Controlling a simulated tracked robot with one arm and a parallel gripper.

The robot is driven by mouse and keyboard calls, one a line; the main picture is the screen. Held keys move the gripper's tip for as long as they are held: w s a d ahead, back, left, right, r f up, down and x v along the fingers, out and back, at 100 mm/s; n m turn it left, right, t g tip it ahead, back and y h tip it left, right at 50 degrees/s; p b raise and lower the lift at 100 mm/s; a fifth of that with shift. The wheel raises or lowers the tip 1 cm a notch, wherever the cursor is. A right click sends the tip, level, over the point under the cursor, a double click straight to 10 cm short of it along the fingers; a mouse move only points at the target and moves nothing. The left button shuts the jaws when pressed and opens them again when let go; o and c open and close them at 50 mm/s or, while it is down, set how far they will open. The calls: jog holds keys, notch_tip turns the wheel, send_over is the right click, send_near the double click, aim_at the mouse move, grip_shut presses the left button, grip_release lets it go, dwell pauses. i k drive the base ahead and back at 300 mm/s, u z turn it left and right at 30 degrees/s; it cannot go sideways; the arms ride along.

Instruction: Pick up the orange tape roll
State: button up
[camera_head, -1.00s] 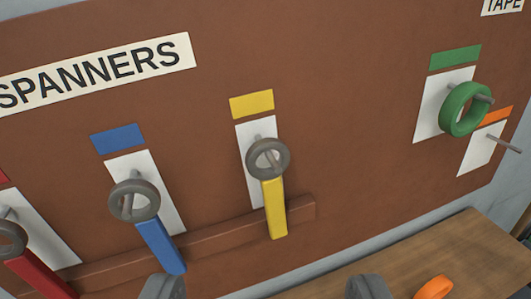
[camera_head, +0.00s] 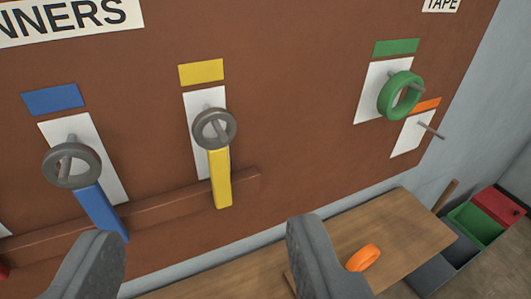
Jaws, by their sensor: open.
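The orange tape roll (camera_head: 364,258) lies on the wooden bench top (camera_head: 415,222) at the lower right, below the board. My gripper (camera_head: 205,250) shows at the bottom of the view, with its two grey fingers apart and nothing between them. The roll is to the right of the right finger and apart from it in the picture. The roll's left end is close to that finger's outline.
A brown board (camera_head: 300,100) holds a blue spanner (camera_head: 99,208), a yellow spanner (camera_head: 220,180) and a green tape roll (camera_head: 391,96) on pegs. The peg (camera_head: 432,130) under the orange label is empty. Green (camera_head: 472,228) and red (camera_head: 499,206) bins stand right of the bench.

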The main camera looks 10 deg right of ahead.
aim_at(362, 260)
jog(key=k, duration=0.5)
jog(key=z, duration=0.8)
jog(key=i, duration=1.1)
jog(key=z, duration=0.35)
